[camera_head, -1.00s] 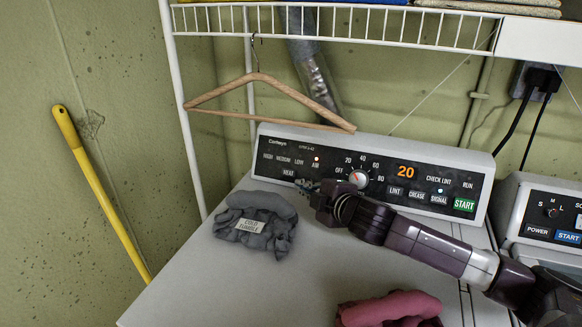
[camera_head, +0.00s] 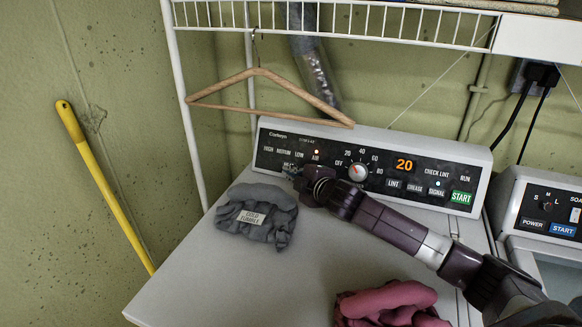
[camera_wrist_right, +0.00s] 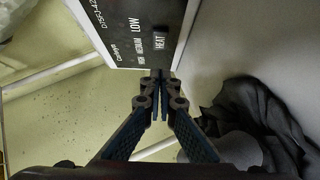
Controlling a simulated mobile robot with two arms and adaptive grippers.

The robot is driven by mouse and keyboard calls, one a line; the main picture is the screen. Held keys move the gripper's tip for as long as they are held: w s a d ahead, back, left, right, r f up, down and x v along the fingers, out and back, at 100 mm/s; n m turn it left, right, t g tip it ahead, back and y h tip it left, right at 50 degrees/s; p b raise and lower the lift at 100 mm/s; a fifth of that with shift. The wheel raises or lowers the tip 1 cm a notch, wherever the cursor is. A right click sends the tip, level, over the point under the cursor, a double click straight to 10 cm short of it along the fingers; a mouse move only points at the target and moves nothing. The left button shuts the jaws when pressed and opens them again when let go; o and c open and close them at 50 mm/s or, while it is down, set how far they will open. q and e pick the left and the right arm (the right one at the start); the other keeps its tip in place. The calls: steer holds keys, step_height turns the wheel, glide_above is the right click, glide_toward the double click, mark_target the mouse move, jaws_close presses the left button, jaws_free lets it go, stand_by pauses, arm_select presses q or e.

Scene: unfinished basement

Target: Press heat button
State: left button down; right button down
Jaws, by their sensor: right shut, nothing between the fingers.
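The dryer's control panel (camera_head: 400,188) is black with a grey housing. Its HEAT button (camera_wrist_right: 160,44) is a small pale label below the HIGH, MEDIUM, LOW and AIR words; in the head view it is largely hidden behind my right gripper. My right gripper (camera_head: 291,172) is shut and empty, its tips at the panel's lower left. In the wrist view the closed fingertips (camera_wrist_right: 160,74) are just below the HEAT button, near the panel edge; I cannot tell if they touch it. The light by AIR is lit and the display reads 20. My left gripper is not in view.
A grey cloth (camera_head: 266,235) labelled COLD TUMBLE and a pink cloth (camera_head: 392,302) lie on the white dryer top (camera_head: 215,285). A wooden hanger (camera_head: 268,74) hangs from the wire shelf (camera_head: 350,28) above the panel. A second machine (camera_head: 545,215) stands at the right.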

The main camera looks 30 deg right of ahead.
steer(key=w, duration=0.1)
steer(key=w+d+f, duration=0.1)
steer(key=w, duration=0.1)
steer(key=shift+w+d+f+p, duration=0.3)
steer(key=shift+w+d+p, duration=0.05)
steer(key=shift+p, duration=0.05)
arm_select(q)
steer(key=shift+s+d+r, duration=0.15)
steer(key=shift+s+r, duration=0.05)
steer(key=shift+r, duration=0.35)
arm_select(e)
steer(key=shift+w+d+f, duration=0.4)
steer(key=shift+w+d, duration=0.05)
steer(key=shift+d, duration=0.05)
